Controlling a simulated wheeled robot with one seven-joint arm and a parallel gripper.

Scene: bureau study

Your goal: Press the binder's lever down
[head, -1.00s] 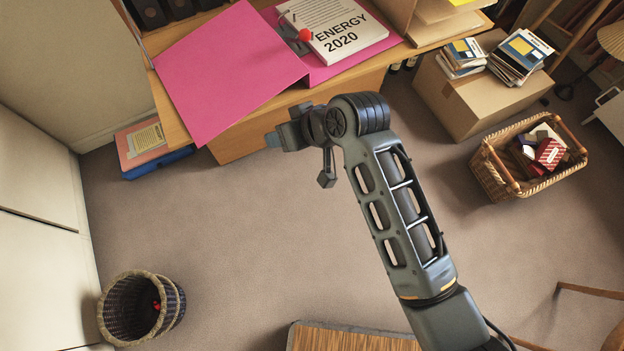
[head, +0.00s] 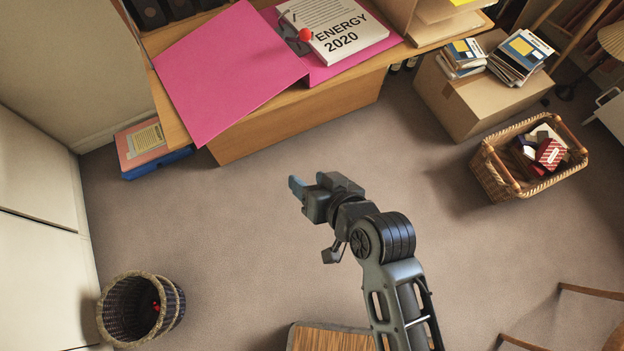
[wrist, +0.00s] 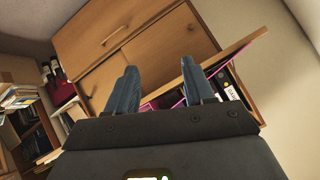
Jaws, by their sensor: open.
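A pink binder (head: 225,75) lies open on the wooden desk at the top of the head view, with its cover spread to the left. A stack of white pages titled "ENERGY 2020" (head: 335,30) lies in it. A red ball-shaped knob (head: 305,35), which looks like the lever's end, shows at the left edge of the pages. My gripper (head: 294,186) is open and empty over the floor, in front of the desk and clear of the binder. In the wrist view its two fingers (wrist: 160,92) are spread apart. The lever cannot be made out in the wrist view.
The desk's front edge (head: 300,105) faces me. A cardboard box (head: 470,100) with books and a wicker basket (head: 495,178) stand at the right. A round woven bin (head: 135,310) stands at lower left. Open carpet lies between.

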